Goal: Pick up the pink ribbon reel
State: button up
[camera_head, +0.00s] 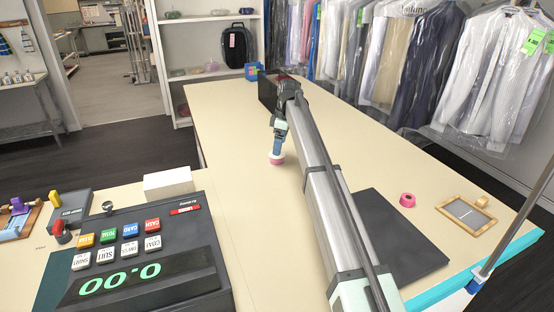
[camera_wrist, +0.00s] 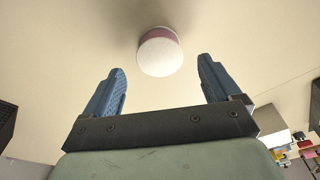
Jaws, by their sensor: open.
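A small round reel with a white top and a pink band (camera_head: 277,160) stands on the long cream counter, left of my arm. In the wrist view the white-faced reel (camera_wrist: 160,56) lies centred just beyond the fingertips, its pink side showing at the far edge. My gripper (camera_head: 279,146) points down right above it, with blue fingers. It is open, and the fingers (camera_wrist: 162,75) are spread wide with nothing between them. In the head view the fingertips overlap the reel's top, so I cannot tell if they touch.
A dark flat mat (camera_head: 398,240) and a wooden-framed slate (camera_head: 468,214) lie on the right of the counter. A dark box (camera_head: 268,92) stands behind my gripper. A cash register (camera_head: 140,255) is at front left. The counter around the reel is clear.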

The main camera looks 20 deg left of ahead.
aim_at(277, 158)
jog(key=shift+a+f, duration=0.2)
jog(key=shift+f, duration=1.15)
jog(key=shift+a+f, duration=0.2)
jog(key=shift+f, duration=1.15)
jog(key=shift+c, duration=0.3)
jog(key=c, duration=1)
jog(key=shift+o, duration=0.2)
jog(key=shift+r, duration=0.1)
